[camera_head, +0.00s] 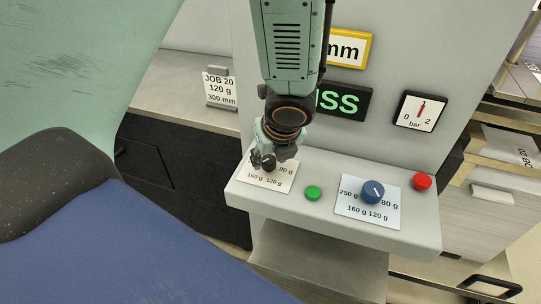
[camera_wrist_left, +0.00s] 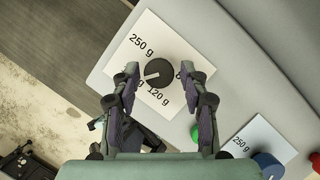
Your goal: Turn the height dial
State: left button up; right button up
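A black dial (camera_wrist_left: 160,72) with a white pointer line stands on a white card (camera_wrist_left: 128,45) marked with gram weights; its line points left in the left wrist view. In the head view the black dial (camera_head: 267,161) is partly hidden by my left gripper (camera_head: 268,160). That gripper (camera_wrist_left: 160,76) is open, its fingertips on either side of the dial with visible gaps. A blue dial (camera_head: 373,192) sits on a similar card (camera_head: 355,208) to the right. No visible label names either one as the height dial. My right gripper is out of view.
A green button (camera_head: 313,193) lies between the two cards, and a red button (camera_head: 422,181) is right of the blue dial. The grey panel behind carries a gauge (camera_head: 420,112), a green-lettered display (camera_head: 345,101) and a yellow-framed display (camera_head: 347,48).

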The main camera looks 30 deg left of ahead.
pick_arm(q)
jog(key=shift+a, duration=0.15)
jog(key=c, duration=0.4)
grip_shut()
jog(key=shift+r+n+p, duration=0.1)
jog(key=shift+n+p, duration=0.6)
jog(key=shift+p, duration=0.25)
jog(key=n+g+p, duration=0.2)
jog(key=n+p, duration=0.2)
jog(key=shift+w+y+p, duration=0.1)
jog(key=shift+y+p, duration=0.2)
jog(key=n+g+p, duration=0.1)
jog(key=n+p, duration=0.1)
jog(key=n, duration=0.1)
jog(key=shift+w+n+g, duration=0.1)
jog(key=shift+n+g, duration=0.2)
jog(key=shift+n, duration=0.1)
jog(key=shift+w+n+g+p, duration=0.1)
jog(key=shift+n+g+p, duration=0.45)
jog(key=shift+n, duration=0.65)
jog(key=shift+n+g+p, duration=0.25)
jog(key=shift+n+p, duration=0.1)
jog(key=shift+n, duration=0.75)
